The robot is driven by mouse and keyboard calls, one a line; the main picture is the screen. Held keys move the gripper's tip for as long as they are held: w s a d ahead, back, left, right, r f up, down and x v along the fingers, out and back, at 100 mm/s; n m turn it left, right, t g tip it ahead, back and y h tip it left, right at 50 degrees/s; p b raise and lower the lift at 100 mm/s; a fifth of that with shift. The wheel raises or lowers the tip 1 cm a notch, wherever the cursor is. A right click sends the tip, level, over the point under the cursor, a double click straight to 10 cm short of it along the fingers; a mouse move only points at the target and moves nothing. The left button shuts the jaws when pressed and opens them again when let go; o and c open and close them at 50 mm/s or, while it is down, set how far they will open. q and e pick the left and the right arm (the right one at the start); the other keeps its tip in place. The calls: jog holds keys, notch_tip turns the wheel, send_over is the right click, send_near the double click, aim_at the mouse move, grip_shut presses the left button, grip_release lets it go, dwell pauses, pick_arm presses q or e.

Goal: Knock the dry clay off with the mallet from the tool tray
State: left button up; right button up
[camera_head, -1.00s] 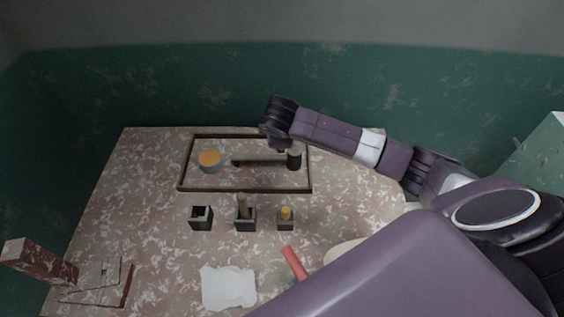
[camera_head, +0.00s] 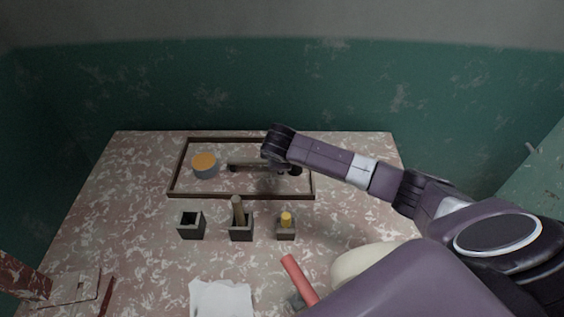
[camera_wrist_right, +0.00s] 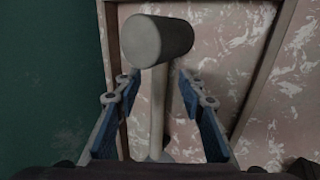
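The mallet lies in the tool tray (camera_head: 240,196), its handle (camera_head: 245,167) pointing left and its head (camera_head: 296,171) partly hidden behind my right arm in the head view. In the right wrist view the mallet's pale grey head (camera_wrist_right: 157,40) is beyond my fingertips, and its handle (camera_wrist_right: 157,105) runs between them. My right gripper (camera_wrist_right: 158,84) is open, with its blue pads on both sides of the handle and gaps showing. My left gripper is in neither view. I cannot make out which piece is the dry clay.
A grey pot with an orange top (camera_head: 204,165) is in the tray. In front stand an empty dark holder (camera_head: 192,226), one with a wooden stick (camera_head: 240,228) and one with a yellow-topped item (camera_head: 286,229). A red rod (camera_head: 298,278), pale rounded object (camera_head: 362,262) and white sheet (camera_head: 221,299) lie nearer.

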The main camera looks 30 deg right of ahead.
jog(key=shift+x, duration=1.65)
jog(key=shift+c, duration=0.7)
grip_shut()
jog(key=shift+r, duration=0.1)
